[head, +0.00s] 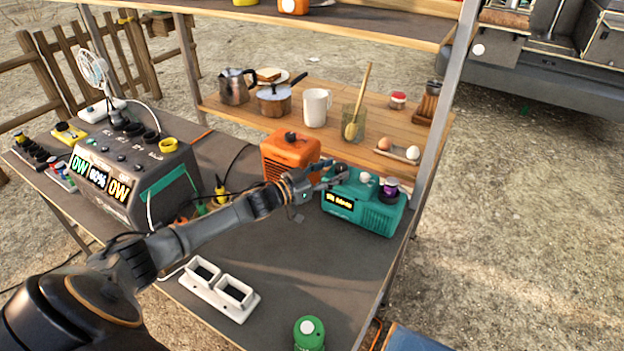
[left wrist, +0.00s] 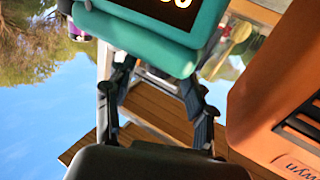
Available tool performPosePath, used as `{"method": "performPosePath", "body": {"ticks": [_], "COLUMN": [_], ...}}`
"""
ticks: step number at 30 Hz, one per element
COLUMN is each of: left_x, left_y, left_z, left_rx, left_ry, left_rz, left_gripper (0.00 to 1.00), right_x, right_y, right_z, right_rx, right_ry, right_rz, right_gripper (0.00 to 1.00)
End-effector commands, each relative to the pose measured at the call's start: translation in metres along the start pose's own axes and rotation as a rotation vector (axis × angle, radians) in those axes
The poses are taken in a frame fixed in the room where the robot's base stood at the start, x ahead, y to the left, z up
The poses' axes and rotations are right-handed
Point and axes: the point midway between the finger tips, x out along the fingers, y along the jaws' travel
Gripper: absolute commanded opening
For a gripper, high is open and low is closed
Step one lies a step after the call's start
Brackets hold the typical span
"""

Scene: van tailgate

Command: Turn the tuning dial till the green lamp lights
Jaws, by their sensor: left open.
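A teal radio (head: 374,215) stands at the right end of the dark table, its small display lit with yellow characters. On its top are a dark knob (head: 341,169), a white knob (head: 365,177) and a purple-and-black knob (head: 389,189). I cannot tell which is the tuning dial, and no lit green lamp is visible. My left gripper (head: 333,180) is open at the radio's left end, close to the dark knob; contact is unclear. In the left wrist view, the open fingers (left wrist: 157,80) point toward the teal body (left wrist: 150,40), which appears upside down.
An orange box (head: 288,152) stands just left of the radio, behind my gripper. A wooden shelf (head: 335,143) with kitchenware runs behind. A grey power unit (head: 130,175) stands at the left. A white two-slot holder (head: 218,291) and green canister (head: 309,333) sit in front.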

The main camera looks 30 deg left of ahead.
Motion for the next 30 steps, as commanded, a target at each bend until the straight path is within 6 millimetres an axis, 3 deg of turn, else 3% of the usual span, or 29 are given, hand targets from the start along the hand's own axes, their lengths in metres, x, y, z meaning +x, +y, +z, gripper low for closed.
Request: {"method": "performPosePath", "body": {"ticks": [6, 12, 19, 30], "left_x": [-0.045, -0.074, -0.087, -0.088], "left_y": [0.0, 0.0, 0.001, 0.0], "left_z": [0.002, 0.002, 0.0, 0.0], "left_rx": [-0.002, -0.002, 0.0, 0.0], "left_ry": [-0.004, -0.003, 0.001, 0.001], "left_rz": [0.0, 0.0, 0.002, 0.001], "left_gripper": [0.55, 0.55, 0.55, 0.55], "right_x": [0.0, 0.0, 0.0, 0.0], "right_y": [-0.001, -0.001, -0.001, -0.001], "right_z": [0.0, 0.0, 0.0, 0.0], "right_rx": [0.001, 0.001, 0.001, 0.001], "right_ry": [0.0, 0.0, 0.0, 0.0], "right_rz": [-0.001, -0.001, -0.001, -0.001], "right_gripper": [0.0, 0.0, 0.0, 0.0]}}
